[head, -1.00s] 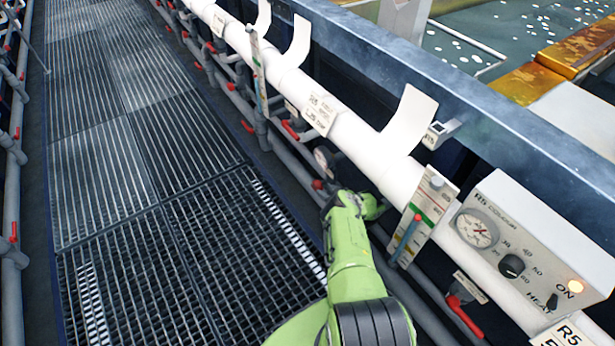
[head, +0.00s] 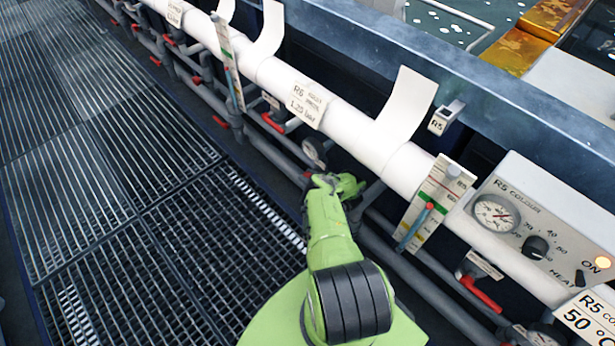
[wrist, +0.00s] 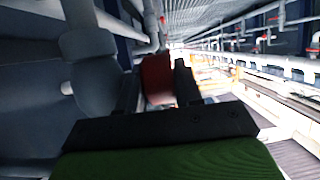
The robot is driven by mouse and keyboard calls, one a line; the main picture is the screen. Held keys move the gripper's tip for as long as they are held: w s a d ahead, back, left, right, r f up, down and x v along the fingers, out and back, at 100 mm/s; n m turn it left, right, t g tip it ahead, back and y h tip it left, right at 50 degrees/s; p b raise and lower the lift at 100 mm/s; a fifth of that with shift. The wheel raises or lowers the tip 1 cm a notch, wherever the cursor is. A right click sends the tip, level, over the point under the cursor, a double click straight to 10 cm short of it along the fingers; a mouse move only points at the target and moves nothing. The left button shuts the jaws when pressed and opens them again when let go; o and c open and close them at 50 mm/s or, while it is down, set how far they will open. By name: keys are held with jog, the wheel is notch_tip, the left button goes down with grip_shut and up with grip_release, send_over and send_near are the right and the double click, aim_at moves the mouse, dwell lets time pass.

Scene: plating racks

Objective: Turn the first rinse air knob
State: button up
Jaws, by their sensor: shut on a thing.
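A red knob (wrist: 157,78) sits between the two dark fingers of my gripper (wrist: 158,90) in the wrist view, next to grey pipework. My gripper is shut on it. In the head view, my green wrist (head: 345,186) reaches in under the white pipe, below a label reading R6 and 1.20 bar (head: 307,103). A small round gauge (head: 314,151) shows just above and left of the wrist. The fingers and the held knob are mostly hidden there, and the knob's angle cannot be told.
A white pipe (head: 345,127) runs above my arm, with a thermometer strip (head: 428,203) and an R5 heater box (head: 535,225) on its right. Red valve handles (head: 481,294) line the lower grey pipes. The grating walkway (head: 115,215) at left is clear.

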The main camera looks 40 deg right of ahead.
jog(key=shift+c, duration=0.6)
jog(key=shift+r+g+p, duration=0.3)
jog(key=shift+g+p, duration=0.2)
jog(key=shift+p, duration=0.3)
jog(key=shift+w+g+p, duration=0.1)
jog(key=shift+g+p, duration=0.3)
jog(key=shift+p, duration=0.1)
jog(key=shift+f+g+p, duration=0.3)
jog(key=shift+g, duration=0.4)
jog(key=o, duration=0.7)
